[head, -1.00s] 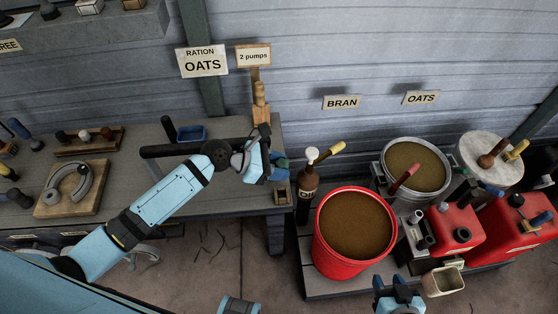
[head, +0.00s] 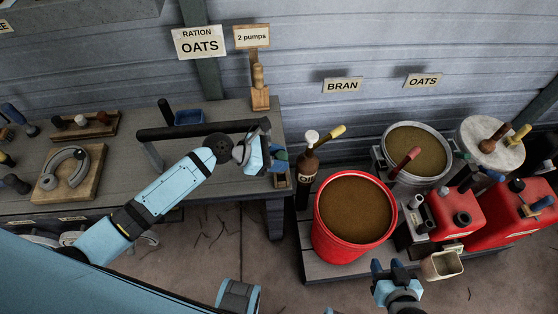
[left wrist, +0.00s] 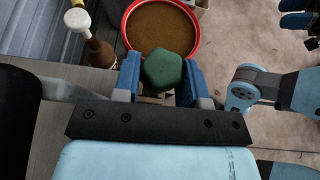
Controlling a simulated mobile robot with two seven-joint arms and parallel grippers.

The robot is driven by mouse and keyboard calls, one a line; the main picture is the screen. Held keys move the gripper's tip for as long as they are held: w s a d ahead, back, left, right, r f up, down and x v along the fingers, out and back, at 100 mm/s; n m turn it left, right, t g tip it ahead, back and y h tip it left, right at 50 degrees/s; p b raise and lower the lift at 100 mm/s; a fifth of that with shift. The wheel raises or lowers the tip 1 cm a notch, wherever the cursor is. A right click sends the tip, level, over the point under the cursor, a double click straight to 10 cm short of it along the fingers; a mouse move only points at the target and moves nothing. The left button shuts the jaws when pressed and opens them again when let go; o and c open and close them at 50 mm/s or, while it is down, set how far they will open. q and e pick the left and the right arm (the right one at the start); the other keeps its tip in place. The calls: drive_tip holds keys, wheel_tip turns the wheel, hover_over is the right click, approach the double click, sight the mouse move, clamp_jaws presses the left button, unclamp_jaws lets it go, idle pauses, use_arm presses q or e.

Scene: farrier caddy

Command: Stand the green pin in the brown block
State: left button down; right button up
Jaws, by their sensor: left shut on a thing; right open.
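My left gripper (head: 279,160) is at the right end of the workbench, its blue fingers pointing away from the arm. In the left wrist view the fingers (left wrist: 163,80) are shut on the green pin (left wrist: 164,67), whose faceted green top shows between them. In the head view the pin is mostly hidden by the gripper. The small brown block (head: 283,182) sits at the bench's right edge, just below the fingers. Whether the pin's lower end touches or enters the block is hidden. My right gripper (head: 389,267) is open and empty, low in front of the red bucket.
A dark handle bar (head: 190,131) runs beside my left wrist. A wooden holder (head: 260,95) stands behind it. The red bucket (head: 354,216), a brown pump bottle (head: 309,165) and red cans (head: 463,215) stand right of the bench. Floor between is clear.

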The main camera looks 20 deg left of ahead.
use_arm(q)
drive_tip(key=shift+f, duration=0.1)
idle(0.3)
drive_tip(key=shift+f, duration=1.6)
drive_tip(key=shift+f+b, duration=0.7)
drive_tip(key=shift+f, duration=0.95)
idle(0.9)
drive_tip(key=c, duration=0.6)
unclamp_jaws()
drive_tip(key=v, duration=1.3)
drive_tip(key=shift+s+a+r+p, duration=0.15)
drive_tip(key=shift+a+r+p, duration=0.1)
drive_tip(key=shift+a+p, duration=0.1)
